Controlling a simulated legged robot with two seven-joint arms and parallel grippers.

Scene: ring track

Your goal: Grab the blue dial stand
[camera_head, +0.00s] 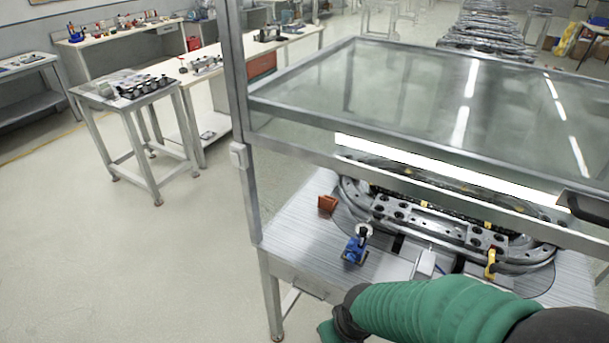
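The blue dial stand (353,250) stands upright on the table's ridged top, in front of the ring track. It has a blue base and a round, light dial face at its top. The ring track (450,232) is a metal oval with dark rollers, partly under the glass cover. My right arm, in a green sleeve, comes in from the lower right and reaches left along the bottom edge, below and in front of the dial stand and apart from it in the picture. No gripper fingers show. My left arm is not in view.
A glass cover (420,95) in a metal frame stands over the table. Its upright post (240,130) is left of the dial stand. An orange-brown block (327,204) and a yellow clamp (491,264) are near the track. Open floor lies to the left.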

